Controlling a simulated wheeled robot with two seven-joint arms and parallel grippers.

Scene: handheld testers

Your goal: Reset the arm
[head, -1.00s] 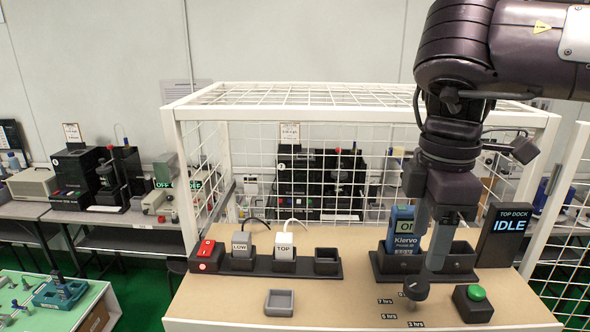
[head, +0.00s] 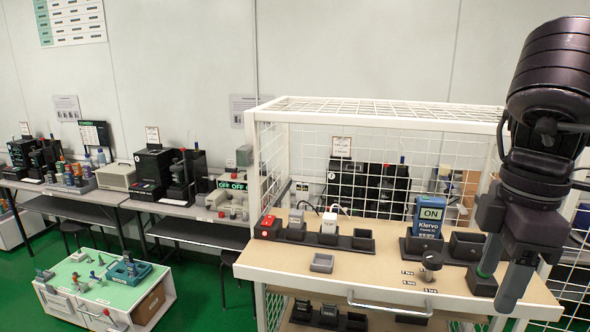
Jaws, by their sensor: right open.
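My right gripper (head: 503,277) hangs open and empty at the right, its fingers pointing down in front of the bench's right part. My right arm comes in from the upper right. My left gripper is out of view. A blue Klervo handheld tester (head: 428,222) stands upright in the left slot of the black dock (head: 466,246), with ON on its screen. The dock's right slot looks empty. The status display is hidden.
A white mesh cage (head: 375,115) encloses the wooden bench top (head: 378,270). A red switch (head: 268,222), LOW and TOP plugs (head: 328,224) and a small grey tray (head: 321,263) stand on its left half. A lower shelf holds more dark items (head: 328,314).

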